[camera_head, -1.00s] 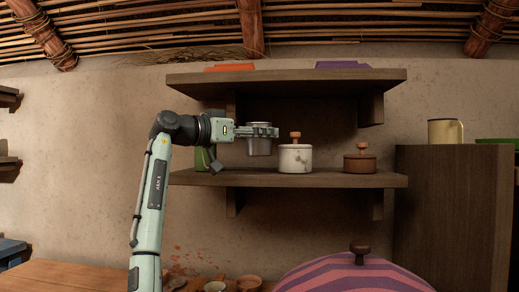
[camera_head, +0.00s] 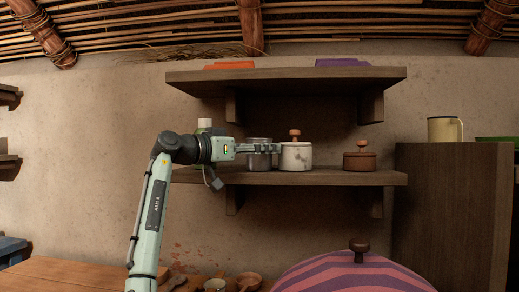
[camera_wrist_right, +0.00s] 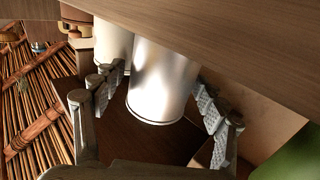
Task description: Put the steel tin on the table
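The steel tin (camera_head: 259,161) is a plain silvery cylinder at the lower shelf (camera_head: 310,179), left of the white lidded pot (camera_head: 296,159). My right gripper (camera_head: 265,148) reaches it from the left at shelf height. The wooden table (camera_head: 75,272) shows at the lower left. My left gripper is not in view.
A brown lidded pot (camera_head: 360,162) stands farther right on the shelf. A white-capped green bottle (camera_head: 205,123) is behind my wrist. The upper shelf (camera_head: 290,77) hangs overhead.

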